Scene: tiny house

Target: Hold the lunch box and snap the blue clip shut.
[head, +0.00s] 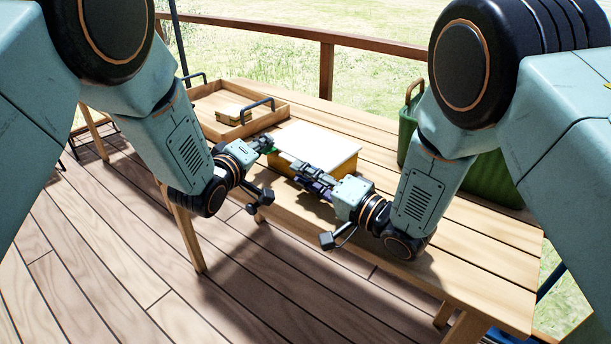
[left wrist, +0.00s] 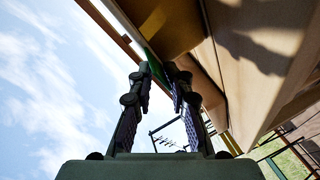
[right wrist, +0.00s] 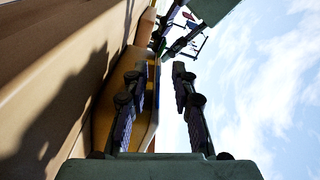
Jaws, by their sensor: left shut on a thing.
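The lunch box (head: 314,146) sits on the wooden table, with a flat white lid and yellow sides. My left gripper (head: 270,146) is at its left near corner, shut on a green part (left wrist: 152,62) at the box's edge. The yellow side of the box (left wrist: 172,25) shows above the fingers in the left wrist view. My right gripper (head: 301,167) is at the near side of the box with its fingers apart. In the right wrist view a narrow blue strip, seemingly the blue clip (right wrist: 157,86), shows between the fingers (right wrist: 158,74). I cannot tell whether it is shut.
A wooden tray (head: 206,105) with black handles stands on the table's far left, holding a small yellowish stack (head: 233,115). A green basket (head: 480,180) stands at the right back. The table's near right boards (head: 470,255) are clear. A railing (head: 290,34) runs behind.

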